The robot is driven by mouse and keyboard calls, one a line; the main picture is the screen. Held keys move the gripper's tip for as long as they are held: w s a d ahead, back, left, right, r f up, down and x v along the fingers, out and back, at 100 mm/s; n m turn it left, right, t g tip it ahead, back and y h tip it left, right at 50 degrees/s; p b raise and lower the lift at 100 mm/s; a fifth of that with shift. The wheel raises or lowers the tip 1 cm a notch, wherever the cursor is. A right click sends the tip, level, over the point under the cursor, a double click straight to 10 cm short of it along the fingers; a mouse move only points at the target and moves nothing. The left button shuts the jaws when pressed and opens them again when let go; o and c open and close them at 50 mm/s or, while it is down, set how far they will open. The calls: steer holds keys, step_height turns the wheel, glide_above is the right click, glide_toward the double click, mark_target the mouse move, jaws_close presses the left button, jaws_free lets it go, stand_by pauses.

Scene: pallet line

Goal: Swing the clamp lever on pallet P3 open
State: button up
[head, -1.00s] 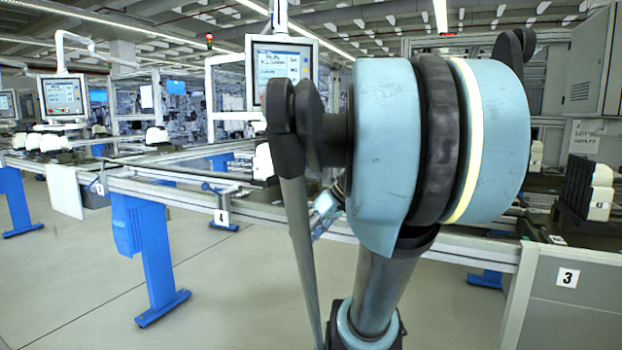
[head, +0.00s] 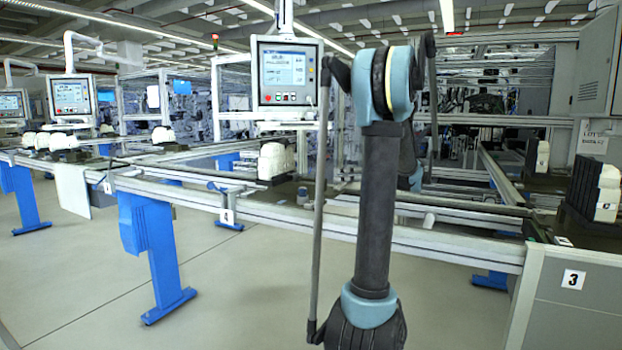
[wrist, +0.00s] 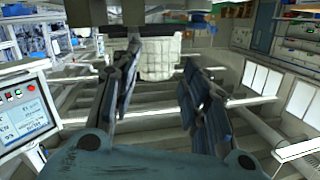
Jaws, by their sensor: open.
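My gripper (wrist: 162,66) shows in the wrist view with its two dark fingers spread apart and nothing between them that I can see held. In the head view my arm stands in front of the line and hides the gripper. No clamp lever can be made out in either view, and I cannot tell which pallet is P3. A dark pallet load with white blocks (head: 607,190) stands at the right, above a grey panel with a number 3 sign (head: 573,279). Another white part (head: 272,160) sits on the line left of my arm.
A rail (head: 270,213) runs across in front, with a number 4 sign (head: 227,216). A monitor (head: 286,77) hangs behind it; a screen (wrist: 27,117) is close at left in the wrist view. A pale ribbed object (wrist: 160,58) lies beyond the fingers. The floor at front left is clear.

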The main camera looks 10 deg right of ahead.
steer(key=y, duration=0.1)
glide_toward(313, 174)
steer(key=shift+n+t, duration=0.3)
steer(key=x, duration=1)
steer(key=shift+w+f, duration=0.3)
steer(key=shift+w, duration=0.2)
jaws_close()
steer(key=shift+d, duration=0.15)
